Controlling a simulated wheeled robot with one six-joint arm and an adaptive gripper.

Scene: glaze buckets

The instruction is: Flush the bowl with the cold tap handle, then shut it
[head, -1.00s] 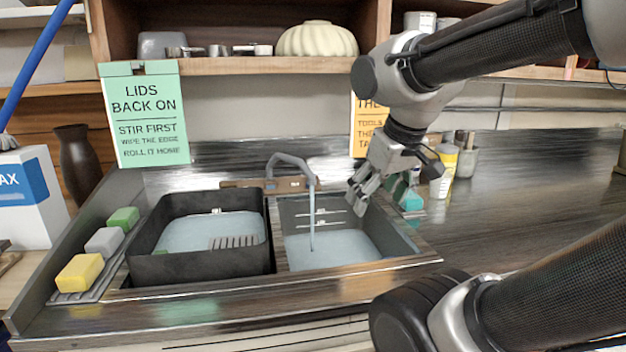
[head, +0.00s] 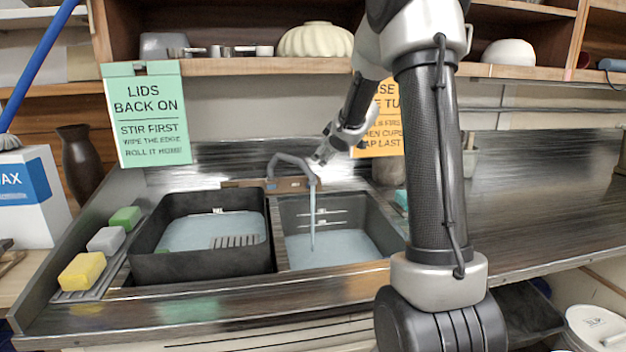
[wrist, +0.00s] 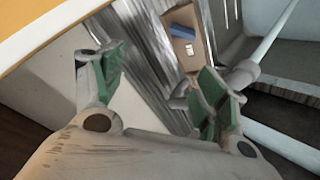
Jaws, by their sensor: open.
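The grey tap (head: 300,165) stands on a brown panel (head: 240,183) behind the sink, and a stream of water (head: 312,220) falls from its spout into the right bowl (head: 385,235), which holds water. My gripper (head: 321,156) is just behind and right of the spout, close to the tap. In the wrist view my gripper (wrist: 160,75) is open, its green-padded fingers apart with nothing visible between them. The brown panel with a blue mark (wrist: 183,32) and the spout (wrist: 262,60) show beyond the right finger. I cannot clearly make out the cold handle.
A dark tub (head: 200,262) with water sits in the left bowl. Yellow (head: 82,271), grey and green sponges lie left of it. A green sign (head: 148,120) and an orange sign (head: 385,140) hang behind. The right counter (head: 540,190) is largely clear.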

